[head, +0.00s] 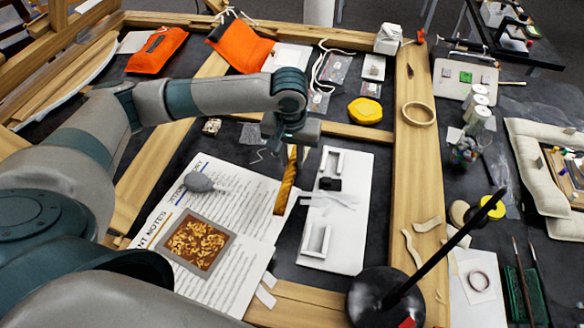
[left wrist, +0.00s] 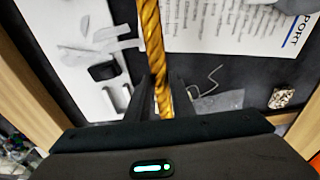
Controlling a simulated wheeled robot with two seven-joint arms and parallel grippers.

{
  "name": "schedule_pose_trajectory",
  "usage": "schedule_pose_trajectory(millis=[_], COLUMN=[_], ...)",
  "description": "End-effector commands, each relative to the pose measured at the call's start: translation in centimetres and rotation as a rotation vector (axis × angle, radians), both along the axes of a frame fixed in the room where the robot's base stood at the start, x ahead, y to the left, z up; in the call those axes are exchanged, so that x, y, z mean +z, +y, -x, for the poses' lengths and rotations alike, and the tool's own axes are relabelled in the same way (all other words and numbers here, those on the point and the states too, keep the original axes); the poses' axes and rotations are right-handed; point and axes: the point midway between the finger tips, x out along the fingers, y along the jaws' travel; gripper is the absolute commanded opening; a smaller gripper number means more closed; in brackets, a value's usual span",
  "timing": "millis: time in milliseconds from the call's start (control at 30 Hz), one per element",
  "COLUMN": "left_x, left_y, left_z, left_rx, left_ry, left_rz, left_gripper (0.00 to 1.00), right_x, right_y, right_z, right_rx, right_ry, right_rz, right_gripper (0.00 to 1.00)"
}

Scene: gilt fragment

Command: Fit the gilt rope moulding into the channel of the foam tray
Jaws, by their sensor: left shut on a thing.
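The gilt rope moulding (head: 286,186) is a twisted golden rod. My left gripper (head: 290,150) is shut on it near one end, and the rest slants down toward the printed sheets. In the left wrist view the moulding (left wrist: 152,40) runs up from between the two fingers (left wrist: 161,100). The white foam tray (head: 345,250) lies just right of the moulding, apart from it in the picture. It shows two rectangular white-rimmed recesses, with a black block (head: 328,184) and pale strips (head: 332,200) between them. The tray (left wrist: 88,20) is at the left in the wrist view. My right gripper is not in view.
Printed sheets (head: 235,265) with a framed gilt fragment (head: 198,243) and a grey bulb (head: 199,182) lie left. Wooden bars (head: 413,150) border the dark work surface. A black round base with a rod (head: 370,287) stands near the tray's front. A yellow case (head: 365,111) is behind.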

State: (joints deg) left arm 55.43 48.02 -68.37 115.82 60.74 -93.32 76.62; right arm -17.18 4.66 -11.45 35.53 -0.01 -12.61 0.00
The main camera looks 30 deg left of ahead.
Motion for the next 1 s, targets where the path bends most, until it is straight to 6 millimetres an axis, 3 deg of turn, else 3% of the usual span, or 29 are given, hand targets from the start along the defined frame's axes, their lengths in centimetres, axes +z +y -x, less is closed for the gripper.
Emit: schedule_pose_trajectory(millis=[200, 500, 700, 1000], left_x=[2.2, 5.3, 6.4, 6.7], left_y=[-4.6, -9.6, -11.2, -11.5], left_z=[0.5, 1.2, 1.4, 1.4], left_rx=[-0.009, -0.006, -0.003, -0.002], left_ry=[-0.002, -0.002, 0.0, 0.0], left_rz=[0.005, 0.002, 0.002, 0.001], left_gripper=[0.0, 0.0, 0.0, 0.0], right_x=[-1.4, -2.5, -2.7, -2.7], right_y=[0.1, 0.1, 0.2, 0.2], right_z=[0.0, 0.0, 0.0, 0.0], right_rx=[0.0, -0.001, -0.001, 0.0], right_ry=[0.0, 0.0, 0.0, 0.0], right_rz=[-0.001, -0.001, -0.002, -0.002], right_gripper=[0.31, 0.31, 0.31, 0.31])
